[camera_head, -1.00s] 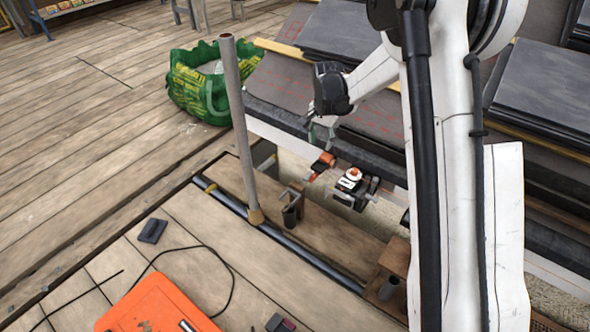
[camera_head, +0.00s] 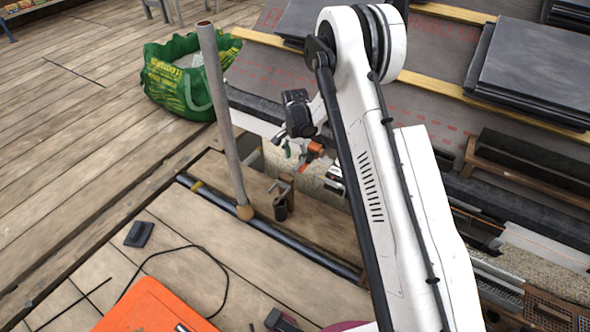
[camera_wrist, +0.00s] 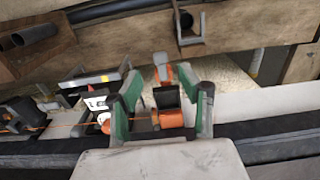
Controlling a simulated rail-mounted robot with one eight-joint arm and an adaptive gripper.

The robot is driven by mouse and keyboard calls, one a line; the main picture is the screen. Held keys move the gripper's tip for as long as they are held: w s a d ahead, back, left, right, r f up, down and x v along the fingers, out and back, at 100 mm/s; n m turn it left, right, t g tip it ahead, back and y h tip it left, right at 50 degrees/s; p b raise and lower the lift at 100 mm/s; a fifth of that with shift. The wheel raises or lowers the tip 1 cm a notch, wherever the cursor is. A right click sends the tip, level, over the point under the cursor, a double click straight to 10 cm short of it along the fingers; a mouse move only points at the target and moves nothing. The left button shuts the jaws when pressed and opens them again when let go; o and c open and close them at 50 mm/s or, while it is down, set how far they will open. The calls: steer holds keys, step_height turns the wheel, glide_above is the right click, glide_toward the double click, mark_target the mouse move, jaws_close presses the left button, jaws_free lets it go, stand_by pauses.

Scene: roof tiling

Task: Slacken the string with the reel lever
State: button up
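The reel (camera_wrist: 172,118) is a small orange and black device in the wrist view, with an orange and grey piece (camera_wrist: 162,70) sticking out past it, which may be its lever. A thin orange string (camera_wrist: 60,124) runs left from the reel. My gripper (camera_wrist: 160,82) is open, with its green-padded fingers on either side of the reel; I cannot tell if they touch it. In the head view my gripper (camera_head: 294,149) is beside the orange reel (camera_head: 314,152), and my arm hides part of the area to its right.
A white and black device with an orange knob (camera_wrist: 103,120) sits left of the reel. An upright grey pole (camera_head: 222,115) and a clamp (camera_head: 281,200) stand nearby on the planks. A green bag (camera_head: 178,82), an orange case (camera_head: 155,305) and stacked dark slates (camera_head: 530,70) lie around.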

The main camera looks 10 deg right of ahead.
mark_target(295, 168)
step_height(295, 168, down, 6)
steer(key=shift+r+b, duration=0.1)
steer(key=shift+b, duration=0.7)
jaws_close()
